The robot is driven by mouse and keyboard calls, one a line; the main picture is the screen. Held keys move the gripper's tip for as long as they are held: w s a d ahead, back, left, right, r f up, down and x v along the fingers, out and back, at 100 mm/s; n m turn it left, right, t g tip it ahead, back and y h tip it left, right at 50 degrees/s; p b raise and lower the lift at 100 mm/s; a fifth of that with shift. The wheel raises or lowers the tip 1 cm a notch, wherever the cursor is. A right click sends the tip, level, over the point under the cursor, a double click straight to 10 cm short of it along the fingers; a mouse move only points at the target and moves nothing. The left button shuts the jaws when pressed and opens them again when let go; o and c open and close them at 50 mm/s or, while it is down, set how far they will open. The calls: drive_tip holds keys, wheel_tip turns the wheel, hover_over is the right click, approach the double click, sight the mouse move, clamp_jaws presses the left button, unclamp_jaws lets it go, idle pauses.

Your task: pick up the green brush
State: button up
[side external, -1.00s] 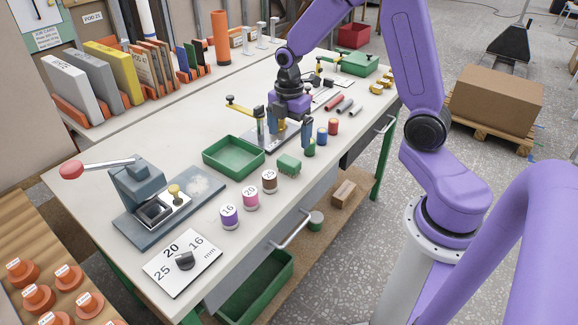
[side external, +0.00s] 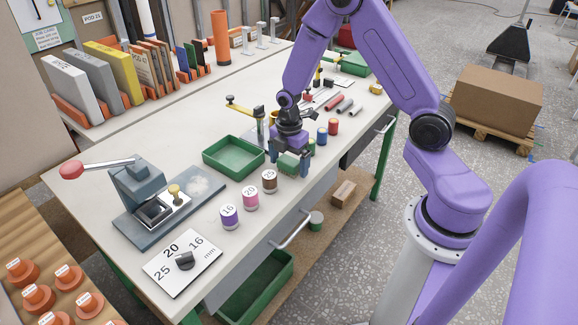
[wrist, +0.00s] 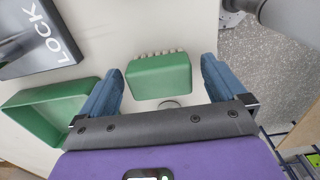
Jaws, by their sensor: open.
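The green brush (wrist: 158,76) is a small green block with a row of pale bristle tufts along its far edge in the wrist view. It lies on the white bench top between my two blue fingers, with a gap on each side. My gripper (wrist: 160,82) is open and empty. In the side view my gripper (side external: 290,168) is over the brush (side external: 288,163), which is partly hidden behind the fingers. I cannot tell the exact height of the fingertips above the bench.
A green tray (side external: 233,156) stands left of the brush and also shows in the wrist view (wrist: 45,110). Several labelled spools (side external: 250,197) stand nearer the camera. More coloured spools (side external: 321,136) stand behind. A lever press (side external: 140,190) is at left.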

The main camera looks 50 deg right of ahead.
sight(290, 161)
drive_tip(key=shift+f, duration=0.1)
drive_tip(key=c, duration=1.1)
drive_tip(key=shift+o, duration=0.2)
drive_tip(key=shift+r, duration=0.2)
drive_tip(key=shift+r, duration=0.2)
drive_tip(key=r, duration=0.3)
drive_tip(key=shift+s, duration=0.2)
drive_tip(key=s+a+r, duration=0.1)
drive_tip(key=s+r, duration=0.8)
drive_tip(key=s, duration=0.4)
drive_tip(key=shift+s+a+r, duration=0.15)
drive_tip(key=shift+s+a, duration=0.1)
drive_tip(key=shift+a, duration=0.15)
